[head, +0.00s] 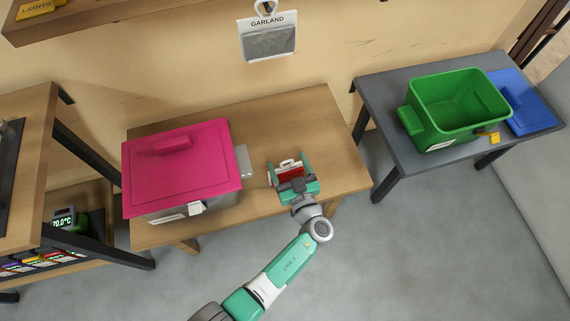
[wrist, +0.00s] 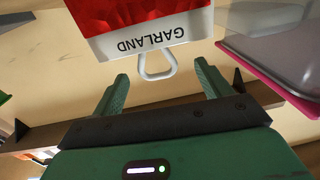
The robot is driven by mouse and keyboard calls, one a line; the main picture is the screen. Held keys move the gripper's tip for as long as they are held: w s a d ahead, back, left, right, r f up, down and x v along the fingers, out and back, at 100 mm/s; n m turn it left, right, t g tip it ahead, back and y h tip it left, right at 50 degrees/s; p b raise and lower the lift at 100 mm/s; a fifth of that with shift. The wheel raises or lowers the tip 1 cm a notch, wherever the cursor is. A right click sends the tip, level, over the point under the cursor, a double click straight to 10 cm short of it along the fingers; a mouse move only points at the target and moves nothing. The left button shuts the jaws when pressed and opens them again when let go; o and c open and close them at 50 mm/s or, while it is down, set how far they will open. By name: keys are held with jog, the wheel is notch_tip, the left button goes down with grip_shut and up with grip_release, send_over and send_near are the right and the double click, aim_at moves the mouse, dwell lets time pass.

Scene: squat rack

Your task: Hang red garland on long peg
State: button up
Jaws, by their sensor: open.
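The red garland pack (head: 290,172) is at the right part of the wooden table, mostly hidden by my gripper (head: 292,165). In the wrist view the pack (wrist: 196,22) shows a red body, a white "GARLAND" label and a white loop handle (wrist: 157,66). My gripper (wrist: 160,78) is open, its two green fingers on either side of the handle and apart from it. A grey pack with a "GARLAND" label (head: 268,42) hangs by a white loop from a dark peg (head: 265,8) on the wall. I cannot tell the peg's length.
A box with a pink lid (head: 190,180) stands on the wooden table (head: 240,115), left of my gripper. A green bin (head: 450,125) and a blue lid (head: 528,108) are on the grey table at right. A wooden shelf (head: 130,15) overhangs at upper left.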

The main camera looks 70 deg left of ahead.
aim_at(289, 174)
jog(key=c, duration=1)
jog(key=shift+r+p, duration=0.7)
jog(key=shift+p, duration=0.25)
notch_tip(289, 174, up, 9)
jog(key=p, duration=0.9)
jog(key=shift+f, duration=0.1)
dwell(0.5)
